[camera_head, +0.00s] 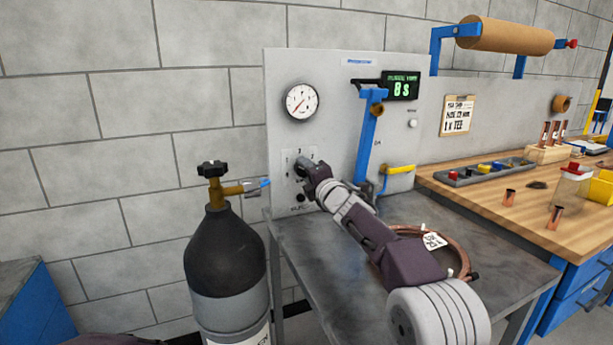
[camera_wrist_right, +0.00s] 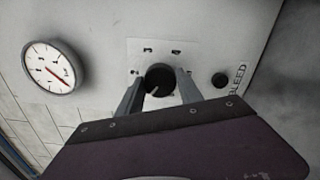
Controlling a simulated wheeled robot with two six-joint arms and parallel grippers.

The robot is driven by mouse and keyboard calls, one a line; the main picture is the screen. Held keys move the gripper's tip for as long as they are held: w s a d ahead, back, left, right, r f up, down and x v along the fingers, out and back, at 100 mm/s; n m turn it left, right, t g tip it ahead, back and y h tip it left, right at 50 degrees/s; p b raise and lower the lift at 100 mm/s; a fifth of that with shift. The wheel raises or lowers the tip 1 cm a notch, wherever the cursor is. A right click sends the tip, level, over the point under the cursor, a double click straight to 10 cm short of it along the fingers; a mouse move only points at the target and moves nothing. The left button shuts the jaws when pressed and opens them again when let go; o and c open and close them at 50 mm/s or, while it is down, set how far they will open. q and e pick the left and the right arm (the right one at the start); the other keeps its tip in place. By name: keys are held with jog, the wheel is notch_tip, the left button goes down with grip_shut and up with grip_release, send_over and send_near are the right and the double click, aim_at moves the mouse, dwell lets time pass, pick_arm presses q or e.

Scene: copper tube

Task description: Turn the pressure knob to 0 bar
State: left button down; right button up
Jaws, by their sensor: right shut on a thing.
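The pressure knob is a dark round knob (camera_wrist_right: 158,76) on the grey panel (camera_head: 340,75). In the right wrist view it sits between the two fingers of my right gripper (camera_wrist_right: 160,92), which is shut on it. A pale mark shows on the knob's face; its exact setting is hard to read. In the head view my right gripper (camera_head: 306,174) reaches the panel and hides most of the knob. A round white gauge (camera_head: 302,101) is above it, its red needle pointing to the lower left; it also shows in the wrist view (camera_wrist_right: 52,66). My left gripper is out of view.
A dark gas cylinder (camera_head: 226,255) with a brass valve stands left of the panel. A black bleed button (camera_wrist_right: 219,79) is beside the knob. A blue lever (camera_head: 368,135) and a yellow handle (camera_head: 400,169) are to the right. A copper coil (camera_head: 462,255) lies on the metal table.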

jog(key=n+b, duration=0.1)
jog(key=n, duration=0.5)
jog(key=shift+n, duration=0.3)
jog(key=n+b, duration=0.1)
jog(key=n, duration=0.5)
jog(key=shift+g, duration=0.3)
jog(key=shift+n, duration=0.3)
jog(key=o, duration=1.4)
jog(key=b+v, duration=0.4)
jog(key=v, duration=0.5)
jog(key=shift+d+f+b, duration=0.1)
jog(key=shift+b, duration=0.2)
